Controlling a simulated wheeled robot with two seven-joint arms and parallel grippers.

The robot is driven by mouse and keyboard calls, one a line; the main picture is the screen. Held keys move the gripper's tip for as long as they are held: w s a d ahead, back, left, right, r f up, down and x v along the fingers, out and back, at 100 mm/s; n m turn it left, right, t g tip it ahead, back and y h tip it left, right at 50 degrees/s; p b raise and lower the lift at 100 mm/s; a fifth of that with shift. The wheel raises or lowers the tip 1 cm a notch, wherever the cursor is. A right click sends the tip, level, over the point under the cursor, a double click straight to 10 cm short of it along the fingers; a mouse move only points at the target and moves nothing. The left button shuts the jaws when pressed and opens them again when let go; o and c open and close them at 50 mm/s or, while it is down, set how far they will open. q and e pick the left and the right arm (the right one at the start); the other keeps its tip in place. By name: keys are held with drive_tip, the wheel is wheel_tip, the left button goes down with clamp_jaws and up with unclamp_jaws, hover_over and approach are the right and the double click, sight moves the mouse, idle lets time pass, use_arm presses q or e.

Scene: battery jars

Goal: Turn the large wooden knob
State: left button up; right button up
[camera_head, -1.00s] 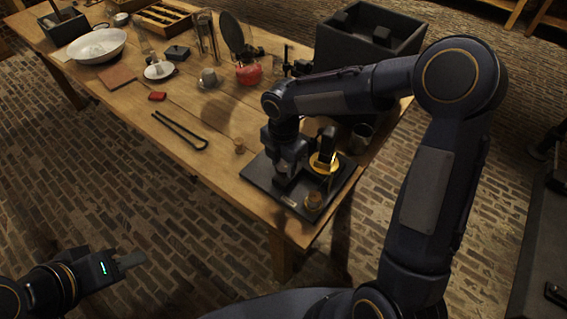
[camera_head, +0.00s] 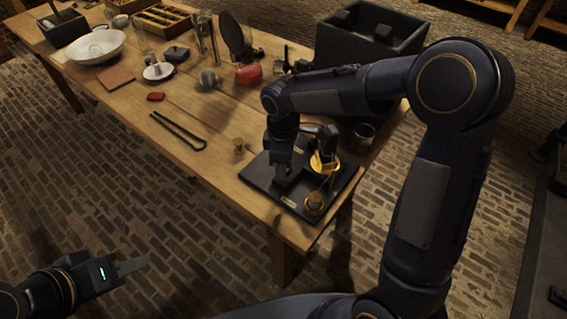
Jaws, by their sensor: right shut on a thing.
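My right gripper (camera_head: 281,180) points down over the left part of a black board (camera_head: 258,172) at the table's near right corner. It is shut on what appears to be the large wooden knob, which the fingers and wrist hide. The board also carries a yellow brass disc (camera_head: 324,163) with a dark upright part, and a small round wooden and brass piece (camera_head: 314,203) near its front corner. My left gripper (camera_head: 132,266) is empty, low at the left over the brick floor, away from the table. Its fingers are seen edge-on, so their opening cannot be judged.
A small cork-like piece (camera_head: 238,146) stands left of the board. Black tongs (camera_head: 180,131) lie on the table (camera_head: 215,165). A metal cup (camera_head: 363,138) stands behind the board, near a large dark bin (camera_head: 350,48). Dishes and glassware fill the far left.

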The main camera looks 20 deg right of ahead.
drive_tip(key=m, duration=0.4)
drive_tip(key=shift+m+b, duration=0.3)
drive_tip(key=m, duration=0.4)
drive_tip(key=shift+m, duration=0.3)
drive_tip(key=m, duration=0.3)
drive_tip(key=shift+m, duration=0.3)
drive_tip(key=m, duration=0.4)
drive_tip(key=shift+m, duration=0.3)
drive_tip(key=m, duration=0.3)
drive_tip(key=shift+r+m, duration=0.1)
drive_tip(key=shift+m, duration=0.2)
drive_tip(key=m+p, duration=0.1)
drive_tip(key=m, duration=0.2)
drive_tip(key=shift+m, duration=0.3)
drive_tip(key=m+p, duration=0.2)
drive_tip(key=m, duration=0.2)
drive_tip(key=shift+m+p, duration=0.7)
drive_tip(key=shift+m, duration=1.1)
